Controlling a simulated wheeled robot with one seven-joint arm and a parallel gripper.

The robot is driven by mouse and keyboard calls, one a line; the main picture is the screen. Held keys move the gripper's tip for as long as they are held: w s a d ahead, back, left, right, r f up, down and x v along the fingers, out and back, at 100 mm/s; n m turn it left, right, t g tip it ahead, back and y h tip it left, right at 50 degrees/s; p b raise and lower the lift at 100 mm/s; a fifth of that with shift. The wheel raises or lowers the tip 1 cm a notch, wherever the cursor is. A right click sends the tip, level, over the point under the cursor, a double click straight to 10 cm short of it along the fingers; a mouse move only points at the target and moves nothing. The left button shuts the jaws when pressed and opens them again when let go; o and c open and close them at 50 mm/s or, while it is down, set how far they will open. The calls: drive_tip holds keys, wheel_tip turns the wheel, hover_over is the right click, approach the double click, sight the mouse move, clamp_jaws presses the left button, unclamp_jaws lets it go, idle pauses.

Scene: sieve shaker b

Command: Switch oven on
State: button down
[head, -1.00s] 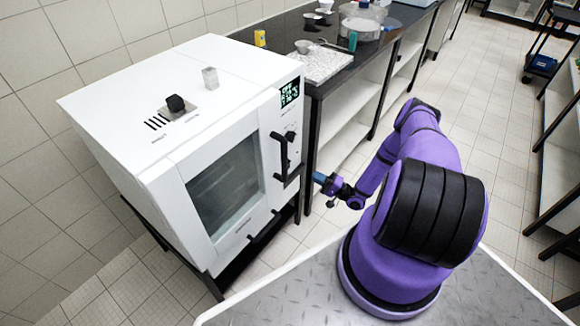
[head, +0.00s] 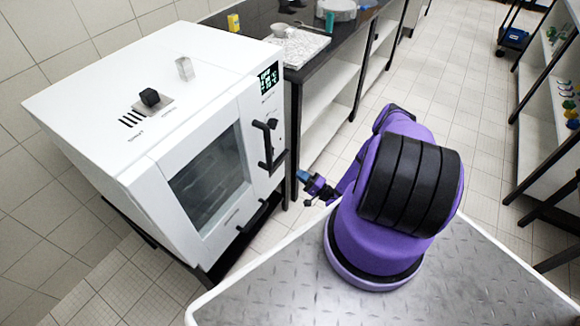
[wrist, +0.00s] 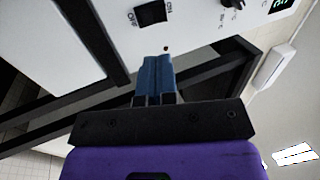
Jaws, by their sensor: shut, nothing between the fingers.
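The white oven (head: 150,110) stands at the left in the head view, with a dark door window, a black door handle (head: 268,148) and a lit green display (head: 268,77). In the wrist view a black rocker switch (wrist: 150,14) sits on the oven's white face, with ON and OFF lettering beside it. My gripper (wrist: 158,62) has its blue fingers together, empty, just short of the switch; contact does not show. In the head view my gripper (head: 301,175) is right of the oven front. A dark knob (wrist: 231,3) shows at the wrist view's top right.
A black knob (head: 149,97) and a small clear block (head: 184,68) are on the oven top. A dark counter (head: 300,70) with open shelves runs behind the oven. Shelving with bottles (head: 545,130) stands at the right.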

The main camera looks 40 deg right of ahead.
drive_tip(key=x, duration=1.3)
drive_tip(key=shift+r, duration=0.1)
drive_tip(key=shift+w, duration=0.1)
